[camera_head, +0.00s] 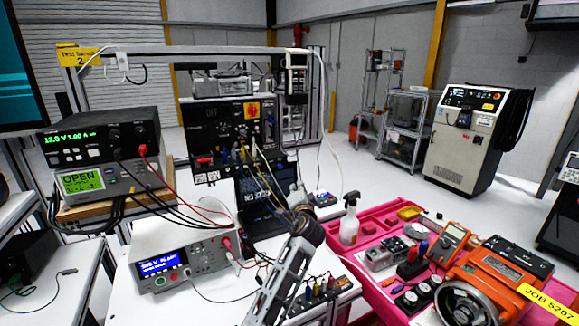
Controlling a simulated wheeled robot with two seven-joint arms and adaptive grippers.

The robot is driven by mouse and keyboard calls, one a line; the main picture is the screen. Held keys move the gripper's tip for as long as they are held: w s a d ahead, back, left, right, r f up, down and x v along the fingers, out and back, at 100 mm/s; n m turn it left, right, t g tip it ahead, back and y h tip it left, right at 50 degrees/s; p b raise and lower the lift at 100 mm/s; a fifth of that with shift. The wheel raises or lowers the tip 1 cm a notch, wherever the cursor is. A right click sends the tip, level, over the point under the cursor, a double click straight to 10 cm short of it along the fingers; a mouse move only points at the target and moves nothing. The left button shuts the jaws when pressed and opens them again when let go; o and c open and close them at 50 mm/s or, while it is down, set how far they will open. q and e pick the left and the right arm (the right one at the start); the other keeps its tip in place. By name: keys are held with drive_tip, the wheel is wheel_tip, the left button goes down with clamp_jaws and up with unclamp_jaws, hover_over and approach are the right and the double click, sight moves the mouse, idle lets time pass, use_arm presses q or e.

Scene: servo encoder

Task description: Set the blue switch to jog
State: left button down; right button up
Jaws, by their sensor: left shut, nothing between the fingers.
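A black control panel (198,136) stands upright on the bench frame, with a red-and-yellow rotary switch (252,110), small knobs and a row of coloured plugs and leads along its lower part. Small blue details show on the panel, but they are too small to tell which is the blue switch or how it is set. My left arm rises from the bottom centre. My left gripper (298,211) is shut and empty, in front of the laptop, below and to the right of the panel, apart from it. My right gripper is not in view.
A power supply (100,137) on a meter stands at left, with another instrument (180,262) below and leads trailing across the bench. A dark laptop (262,205) sits under the panel.

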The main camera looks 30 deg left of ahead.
use_arm(q)
drive_tip(key=shift+m+t+y, duration=0.3)
drive_tip(key=shift+m+t, duration=0.2)
drive_tip(key=shift+t, duration=0.2)
drive_tip(key=r, duration=0.1)
drive_tip(key=w+r, duration=0.1)
drive_tip(key=r, duration=0.1)
drive_tip(key=w+r, duration=0.1)
drive_tip(key=shift+w+r, duration=0.25)
drive_tip(key=shift+r, duration=0.1)
drive_tip(key=shift+r, duration=0.1)
